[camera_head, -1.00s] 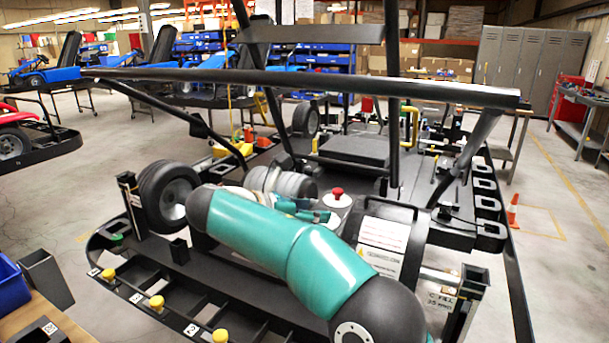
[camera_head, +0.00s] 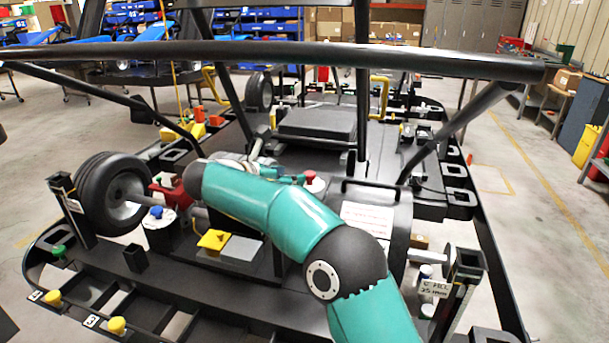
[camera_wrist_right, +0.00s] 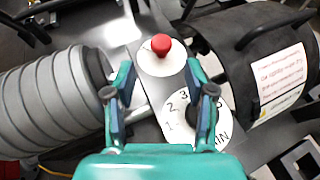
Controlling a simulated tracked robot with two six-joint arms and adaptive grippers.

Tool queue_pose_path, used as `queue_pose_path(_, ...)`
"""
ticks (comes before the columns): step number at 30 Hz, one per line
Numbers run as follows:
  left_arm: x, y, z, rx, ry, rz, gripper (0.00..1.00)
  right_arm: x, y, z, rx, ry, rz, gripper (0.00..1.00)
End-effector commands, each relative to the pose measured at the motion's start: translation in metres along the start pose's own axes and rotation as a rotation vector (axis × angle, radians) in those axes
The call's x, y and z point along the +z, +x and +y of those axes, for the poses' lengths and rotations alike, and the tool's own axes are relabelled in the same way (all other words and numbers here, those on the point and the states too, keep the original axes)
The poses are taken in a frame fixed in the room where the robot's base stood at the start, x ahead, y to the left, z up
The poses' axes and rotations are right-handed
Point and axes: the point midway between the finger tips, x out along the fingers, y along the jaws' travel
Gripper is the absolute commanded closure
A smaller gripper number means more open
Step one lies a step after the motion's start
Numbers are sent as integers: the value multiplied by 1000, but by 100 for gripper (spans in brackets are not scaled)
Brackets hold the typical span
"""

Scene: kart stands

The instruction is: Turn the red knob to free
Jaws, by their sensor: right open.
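The red knob (camera_head: 309,176) stands on a round white plate (camera_head: 317,187) in the middle of the kart. In the right wrist view the red knob (camera_wrist_right: 161,44) and its white plate (camera_wrist_right: 162,64) sit just beyond the fingertips, roughly centred between them. My right gripper (camera_head: 292,179) is close to the knob's left in the head view, partly hidden by its own arm. In the wrist view my right gripper (camera_wrist_right: 160,75) has its two teal fingers spread, with nothing between the tips. My left gripper is not in view.
A numbered white dial (camera_wrist_right: 215,118) lies by the right finger. A grey ribbed cylinder (camera_wrist_right: 52,100) is left, and a black drum (camera_wrist_right: 245,60) right. A blue knob (camera_head: 157,212) and yellow knob (camera_head: 213,240) are nearer. A black bar (camera_head: 300,56) crosses above.

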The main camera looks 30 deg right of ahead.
Motion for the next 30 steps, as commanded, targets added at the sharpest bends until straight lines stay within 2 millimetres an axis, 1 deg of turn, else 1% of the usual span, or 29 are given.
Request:
queue_pose_path(1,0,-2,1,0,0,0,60,1,12,-1,-4,0,0,45)
queue_pose_path(6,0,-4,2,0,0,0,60,1,45,-1,-3,0,0,45)
queue_pose_path(12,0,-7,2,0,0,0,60,1,68,-1,-3,1,0,45)
queue_pose_path(17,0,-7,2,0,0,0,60,1,75,-1,-2,1,0,45)
queue_pose_path(24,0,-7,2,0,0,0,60,1,76,-2,-2,2,0,45)
queue_pose_path(29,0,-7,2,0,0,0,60,1,76,-2,-3,2,0,72)
queue_pose_path(30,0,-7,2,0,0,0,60,1,76,-2,-3,2,0,79)
